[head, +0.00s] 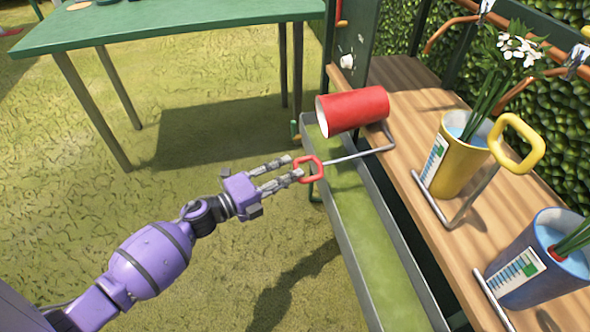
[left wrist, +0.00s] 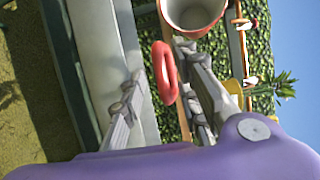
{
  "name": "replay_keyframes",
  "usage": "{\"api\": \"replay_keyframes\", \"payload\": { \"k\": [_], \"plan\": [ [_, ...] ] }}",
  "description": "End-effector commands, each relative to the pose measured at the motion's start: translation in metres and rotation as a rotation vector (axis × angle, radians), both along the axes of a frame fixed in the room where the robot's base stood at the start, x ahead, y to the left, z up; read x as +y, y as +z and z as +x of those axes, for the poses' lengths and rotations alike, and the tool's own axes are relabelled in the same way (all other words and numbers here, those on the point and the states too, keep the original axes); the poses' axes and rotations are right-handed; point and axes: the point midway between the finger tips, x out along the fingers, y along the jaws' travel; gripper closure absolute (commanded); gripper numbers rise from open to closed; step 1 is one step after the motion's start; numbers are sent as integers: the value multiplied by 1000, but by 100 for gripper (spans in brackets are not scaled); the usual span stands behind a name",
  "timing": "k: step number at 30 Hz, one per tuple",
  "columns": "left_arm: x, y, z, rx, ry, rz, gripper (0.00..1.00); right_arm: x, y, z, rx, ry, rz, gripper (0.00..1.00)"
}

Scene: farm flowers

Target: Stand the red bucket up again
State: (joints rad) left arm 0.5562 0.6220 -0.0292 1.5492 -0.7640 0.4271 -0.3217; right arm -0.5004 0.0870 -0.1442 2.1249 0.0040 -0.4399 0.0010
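The red bucket (head: 355,110) lies on its side at the far end of the wooden shelf, with its open mouth facing left and jutting past the shelf edge. Its metal handle reaches out over the trough and ends in a red loop grip (head: 309,169). My left gripper (head: 293,168) is open at the loop, its two fingers apart, with the fingertips close to the loop's left side. In the left wrist view the loop (left wrist: 165,72) shows between the fingers, nearer the right one, and the bucket mouth (left wrist: 193,12) is above. Whether a finger touches the loop is unclear. My right gripper is out of view.
A yellow bucket (head: 449,168) with white flowers and a blue bucket (head: 535,275) stand upright on the wooden shelf (head: 400,75). A long metal trough (head: 365,235) runs below the shelf edge. A green table (head: 170,27) stands at the back left. Grass between is open.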

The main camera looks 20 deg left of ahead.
Motion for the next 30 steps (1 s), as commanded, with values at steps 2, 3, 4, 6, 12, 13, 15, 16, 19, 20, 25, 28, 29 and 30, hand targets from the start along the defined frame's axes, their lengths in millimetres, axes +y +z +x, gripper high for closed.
{"api": "replay_keyframes", "payload": {
  "k": [2, 3, 4, 6, 12, 13, 15, 16, 19, 20, 25, 28, 29, 30],
  "plan": [
    [-7, -1, 11, -1, 0, -1, 71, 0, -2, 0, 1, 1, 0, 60],
    [-10, -2, 15, 1, 0, -1, 71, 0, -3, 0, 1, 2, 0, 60],
    [-12, -2, 18, 1, 0, -2, 71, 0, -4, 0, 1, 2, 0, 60],
    [-15, -3, 23, 2, 1, -1, 71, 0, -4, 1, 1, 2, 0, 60],
    [-19, -2, 29, 1, 1, -2, 71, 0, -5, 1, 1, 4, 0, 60],
    [-19, -2, 29, 2, 1, -1, 71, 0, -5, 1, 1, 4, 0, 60],
    [-19, -2, 29, 2, 1, -2, 71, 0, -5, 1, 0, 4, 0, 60],
    [-19, -2, 29, 2, 2, -2, 71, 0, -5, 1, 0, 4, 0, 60],
    [-19, -2, 29, 2, 2, -2, 78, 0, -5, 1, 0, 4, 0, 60],
    [-19, -2, 29, 2, 2, -2, 82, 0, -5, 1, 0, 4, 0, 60],
    [-19, -3, 29, 3, 2, -1, 100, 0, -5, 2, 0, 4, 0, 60],
    [-19, -4, 28, 5, 2, -2, 100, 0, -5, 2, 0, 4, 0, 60],
    [-19, -4, 28, 5, 2, -1, 100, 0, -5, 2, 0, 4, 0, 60],
    [-19, -4, 28, 5, 2, -1, 100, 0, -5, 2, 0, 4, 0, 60]
  ]
}}
